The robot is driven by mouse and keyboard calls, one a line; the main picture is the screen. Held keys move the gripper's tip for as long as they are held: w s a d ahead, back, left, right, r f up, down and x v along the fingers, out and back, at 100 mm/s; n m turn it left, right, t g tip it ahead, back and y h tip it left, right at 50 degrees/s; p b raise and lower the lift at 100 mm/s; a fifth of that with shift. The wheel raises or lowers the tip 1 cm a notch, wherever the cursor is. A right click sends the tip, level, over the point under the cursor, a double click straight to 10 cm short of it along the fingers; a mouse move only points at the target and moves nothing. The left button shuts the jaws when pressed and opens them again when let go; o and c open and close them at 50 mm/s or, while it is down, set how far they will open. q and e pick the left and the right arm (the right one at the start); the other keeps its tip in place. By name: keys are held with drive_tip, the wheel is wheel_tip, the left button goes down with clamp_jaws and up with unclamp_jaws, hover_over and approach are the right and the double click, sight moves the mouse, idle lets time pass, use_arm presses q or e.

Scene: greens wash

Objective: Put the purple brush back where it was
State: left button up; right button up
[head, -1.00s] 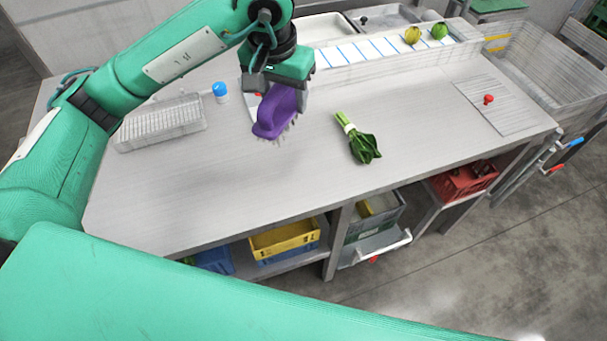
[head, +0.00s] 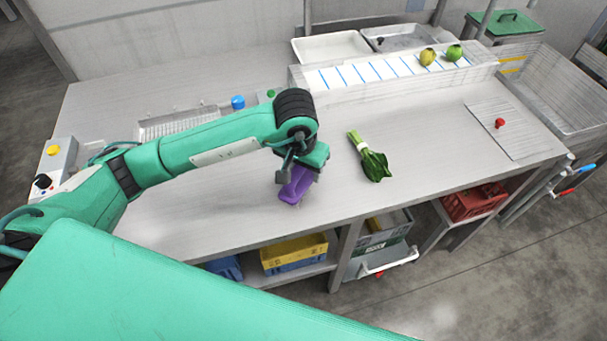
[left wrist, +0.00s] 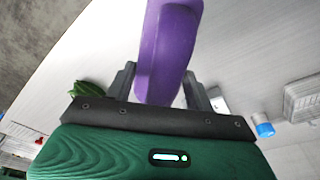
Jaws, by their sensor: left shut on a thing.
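The purple brush (head: 295,186) is held by my left gripper (head: 298,172) over the middle of the grey table, left of the greens. It also shows large between the two fingers in the left wrist view (left wrist: 167,50). My left gripper is shut on it. In the head view the arm covers the upper part of the brush, and I cannot tell whether its bristles touch the table. My right gripper is not in view.
A bunch of greens (head: 373,160) lies right of the brush. A wire rack (head: 165,127) and a blue-capped thing (head: 237,102) stand behind my arm. A ribbed chute (head: 385,72) bears two round fruits (head: 428,56). The front middle of the table (head: 215,215) is clear.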

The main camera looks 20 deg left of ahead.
sight(303, 179)
use_arm(q)
wheel_tip(303, 179, down, 4)
drive_tip(key=shift+r+p, duration=0.2)
drive_tip(key=shift+p, duration=0.2)
drive_tip(key=shift+f, duration=0.1)
drive_tip(key=shift+f, duration=0.15)
drive_tip(key=o, duration=1)
drive_tip(key=shift+c, duration=0.2)
